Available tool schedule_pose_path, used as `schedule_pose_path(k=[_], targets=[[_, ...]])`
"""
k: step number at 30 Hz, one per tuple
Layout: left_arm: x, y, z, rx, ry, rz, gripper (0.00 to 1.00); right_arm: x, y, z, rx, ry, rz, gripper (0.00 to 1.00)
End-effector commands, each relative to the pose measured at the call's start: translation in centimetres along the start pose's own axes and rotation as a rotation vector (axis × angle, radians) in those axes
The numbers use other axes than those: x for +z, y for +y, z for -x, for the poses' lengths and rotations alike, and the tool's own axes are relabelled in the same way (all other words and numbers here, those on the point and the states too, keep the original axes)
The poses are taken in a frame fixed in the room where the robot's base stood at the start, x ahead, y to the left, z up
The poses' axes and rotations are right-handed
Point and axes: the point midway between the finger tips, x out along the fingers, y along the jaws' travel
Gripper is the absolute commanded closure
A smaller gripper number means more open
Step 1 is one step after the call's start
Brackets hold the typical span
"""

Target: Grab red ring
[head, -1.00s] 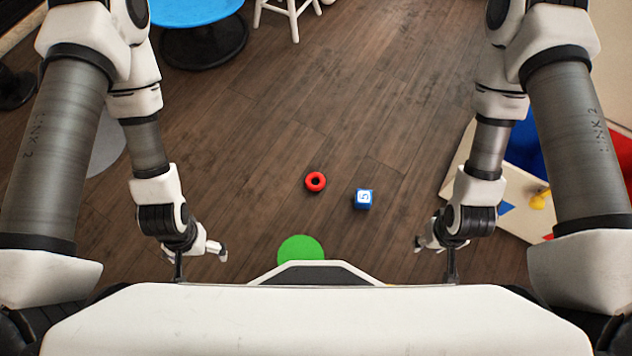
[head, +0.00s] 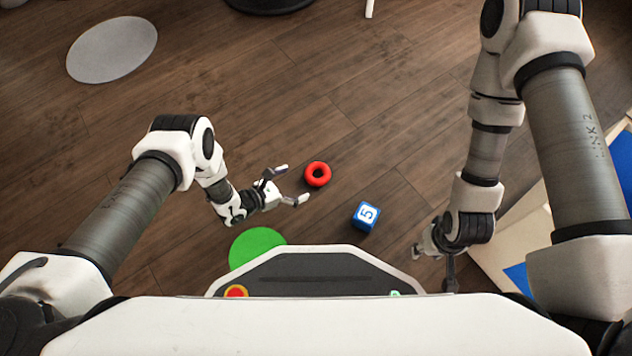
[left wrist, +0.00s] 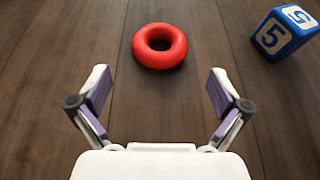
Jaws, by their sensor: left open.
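The red ring (head: 327,175) lies flat on the dark wooden floor, near the middle of the head view. In the left wrist view the ring (left wrist: 160,58) shows ahead of the fingertips, roughly centred between them. My left gripper (head: 291,184) is open and empty, just left of the ring, with its fingers pointing toward it. In the left wrist view both fingers (left wrist: 160,84) are spread apart and the ring is beyond them, apart from both. My right gripper (head: 426,250) hangs at the lower right of the head view, small and partly hidden by its own arm.
A blue cube (head: 366,216) marked 5 lies right of and nearer than the ring; it also shows in the left wrist view (left wrist: 280,36). A green disc (head: 254,246) and a grey disc (head: 112,49) lie on the floor. A pale board (head: 512,250) lies at right. Floor beyond the ring is clear.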

Motion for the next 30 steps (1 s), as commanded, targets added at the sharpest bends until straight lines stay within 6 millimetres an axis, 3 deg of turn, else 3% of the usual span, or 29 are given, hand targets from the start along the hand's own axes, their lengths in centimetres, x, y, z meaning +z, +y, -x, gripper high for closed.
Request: schedule_pose_path(k=[15, 21, 23, 25, 26, 30], targets=[[-0.7, 0.0, -7.3, -0.003, 0.0, -0.002, 0.0, -0.7, 0.1, -5.9, 0.003, 0.018, -0.004, 0.6], [-0.2, 0.1, -7.3, -0.003, 0.001, -0.001, 0.0, -0.7, 0.1, -5.5, 0.003, 0.021, -0.002, 0.6], [-0.2, 0.1, -7.3, -0.003, 0.001, -0.001, 0.18, -0.7, 0.1, -5.5, 0.003, 0.021, -0.002, 0.6], [-0.2, 0.1, -7.3, -0.003, 0.001, -0.001, 0.43, -0.7, 0.1, -5.5, 0.003, 0.02, -0.002, 0.6], [-0.2, 0.1, -7.3, -0.003, 0.001, -0.001, 0.49, -0.7, 0.1, -5.5, 0.003, 0.02, -0.002, 0.6], [-0.3, 0.1, -7.3, -0.003, 0.001, -0.001, 0.49, -0.7, 0.1, -5.6, 0.003, 0.02, -0.003, 0.6]])
